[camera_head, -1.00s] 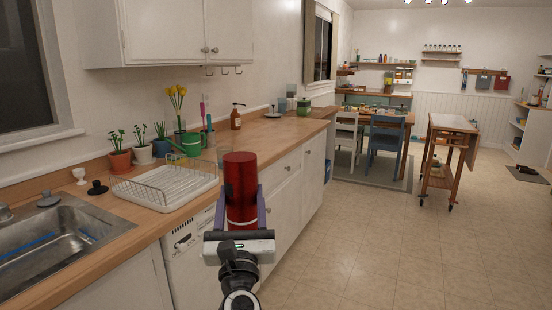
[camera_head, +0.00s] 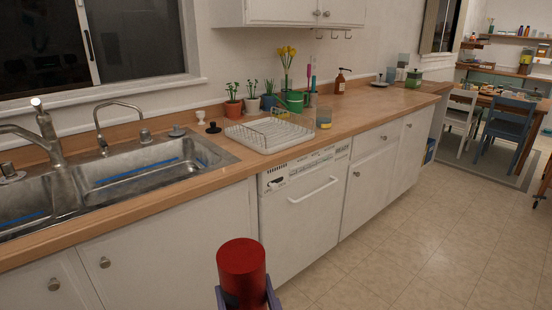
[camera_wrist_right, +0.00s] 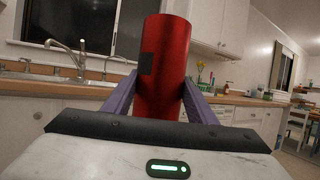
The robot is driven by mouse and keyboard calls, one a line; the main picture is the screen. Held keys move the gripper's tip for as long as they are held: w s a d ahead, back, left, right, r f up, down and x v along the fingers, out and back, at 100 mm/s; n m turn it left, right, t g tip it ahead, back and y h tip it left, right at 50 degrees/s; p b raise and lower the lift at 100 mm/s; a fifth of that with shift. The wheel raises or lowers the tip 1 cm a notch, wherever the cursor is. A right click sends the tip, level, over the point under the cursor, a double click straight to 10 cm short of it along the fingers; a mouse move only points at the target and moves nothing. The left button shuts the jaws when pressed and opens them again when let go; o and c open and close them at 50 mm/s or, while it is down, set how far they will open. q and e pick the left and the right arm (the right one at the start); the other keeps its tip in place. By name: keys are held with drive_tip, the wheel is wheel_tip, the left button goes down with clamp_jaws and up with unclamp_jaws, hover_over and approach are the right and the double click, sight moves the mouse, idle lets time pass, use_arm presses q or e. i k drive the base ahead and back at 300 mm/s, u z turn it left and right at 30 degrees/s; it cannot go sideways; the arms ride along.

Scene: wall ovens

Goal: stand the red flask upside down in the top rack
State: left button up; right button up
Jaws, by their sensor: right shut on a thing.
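The red flask (camera_head: 241,265) is a plain red cylinder at the bottom of the head view, in front of the cabinets and below counter height in the picture. My right gripper (camera_head: 247,299) is shut on it, with a purple finger on each side. In the right wrist view the flask (camera_wrist_right: 165,65) stands up from between the fingers (camera_wrist_right: 152,100), with a dark patch on its side. I cannot tell which end is its mouth. The white dishwasher (camera_head: 300,225) under the counter is closed; no rack inside it shows. My left gripper is not in view.
A white wire dish rack (camera_head: 268,134) stands on the wooden counter (camera_head: 200,188), right of the sink (camera_head: 140,178). Potted plants (camera_head: 233,106) stand behind it, and a glass (camera_head: 324,118) is beside it. The floor (camera_head: 420,255) at the right is clear.

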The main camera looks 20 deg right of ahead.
sight(270, 143)
drive_tip(key=z, duration=1.1)
drive_tip(key=i, duration=1.1)
drive_tip(key=u, duration=0.6)
drive_tip(key=i, duration=0.6)
drive_tip(key=u, duration=0.6)
